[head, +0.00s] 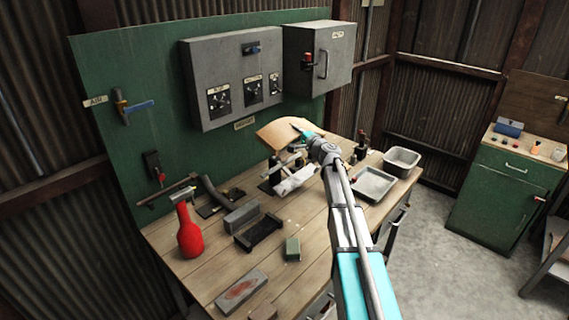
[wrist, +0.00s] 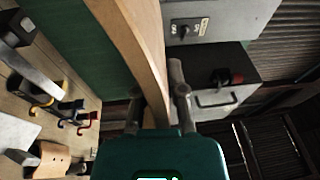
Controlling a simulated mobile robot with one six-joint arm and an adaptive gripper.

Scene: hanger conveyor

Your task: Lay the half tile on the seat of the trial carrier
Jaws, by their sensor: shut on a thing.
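The half tile (head: 278,134) is a tan, slightly curved piece held up above the back of the bench, in front of the grey boxes. In the wrist view it is a long tan slab (wrist: 140,40) seen nearly edge-on. My gripper (head: 297,128) is shut on its near edge; in the wrist view one finger of my gripper (wrist: 158,100) is on each side of it. A light grey and dark fixture (head: 290,178) stands on the bench below the tile, partly hidden by my arm. I cannot tell whether it is the trial carrier or see its seat clearly.
On the bench are a red bottle (head: 188,232), grey block (head: 241,216), black holder (head: 259,233), green block (head: 292,249), flat tray (head: 373,184) and deeper pan (head: 402,161). Grey control boxes (head: 225,62) rise behind. Coloured hooks (wrist: 72,110) show in the wrist view.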

